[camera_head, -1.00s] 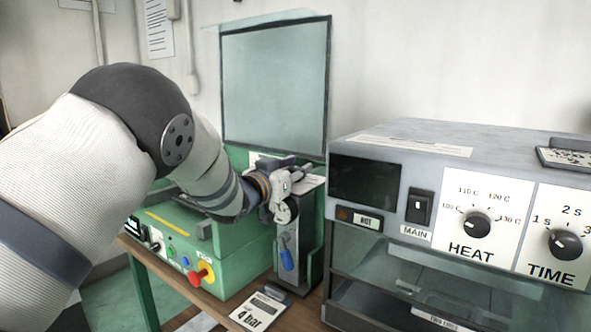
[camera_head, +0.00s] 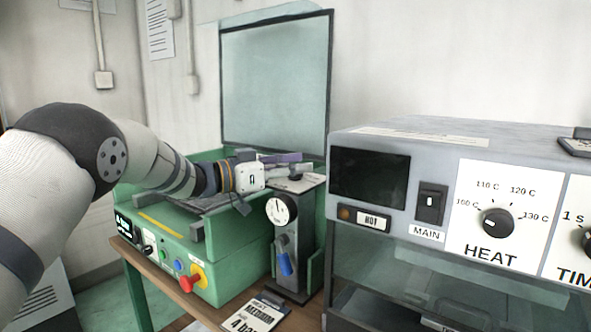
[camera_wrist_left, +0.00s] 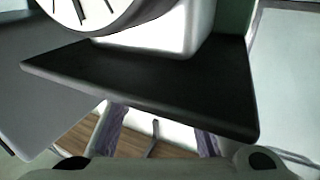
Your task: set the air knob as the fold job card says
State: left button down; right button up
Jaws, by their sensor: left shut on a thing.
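The green-framed air unit (camera_head: 315,215) stands behind the table's front edge, with a round white gauge (camera_head: 281,210) on its front. A small dark air knob (camera_head: 295,178) sits on the unit's top. My left gripper (camera_head: 293,168) reaches in from the left over that top and is shut on the knob, which its fingers partly hide. The gauge's needle is too small to read. The job card (camera_head: 254,314) lies on the table, showing "MEDIUM" and a cut-off "4 bar". The left wrist view shows part of a dial (camera_wrist_left: 95,12) and a dark slab I cannot identify.
A blue-handled part (camera_head: 285,263) hangs below the gauge. The green machine (camera_head: 230,265) with a red button (camera_head: 193,278) stands left of the unit. The grey heater box (camera_head: 450,150) with HEAT and TIME dials stands close on the right.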

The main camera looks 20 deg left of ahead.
dwell(0.3)
pick_arm(q)
jog(key=c, duration=1.2)
grip_release()
notch_tip(320, 180, up, 10)
jog(key=shift+f, duration=0.1)
